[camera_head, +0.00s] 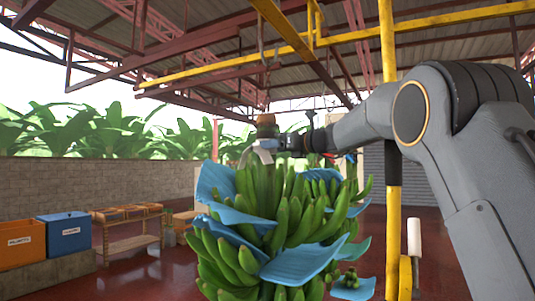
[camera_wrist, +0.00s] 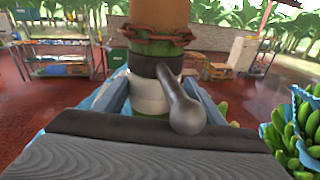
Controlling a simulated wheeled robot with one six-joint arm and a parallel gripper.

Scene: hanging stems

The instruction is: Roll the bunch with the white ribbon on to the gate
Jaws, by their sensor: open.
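The bunch with the white ribbon (camera_head: 265,155) hangs in the middle of the head view, a large green banana bunch (camera_head: 290,215) with blue sheets between its hands. In the wrist view the stem (camera_wrist: 158,12) stands upright in front of my gripper, with the white band (camera_wrist: 150,95) low on it and a dark band above. My gripper (camera_head: 285,144) is at the stem, just above the fruit. Its jaws are open, one finger on each side of the stem (camera_wrist: 152,100); whether they touch it is unclear. I cannot tell which part is the gate.
A yellow overhead rail (camera_head: 350,38) runs above the bunch, and a yellow post (camera_head: 388,120) stands to its right. Another bunch shows at the right of the wrist view (camera_wrist: 300,130). Orange (camera_head: 22,242) and blue (camera_head: 64,233) bins and a wooden rack (camera_head: 130,238) stand left.

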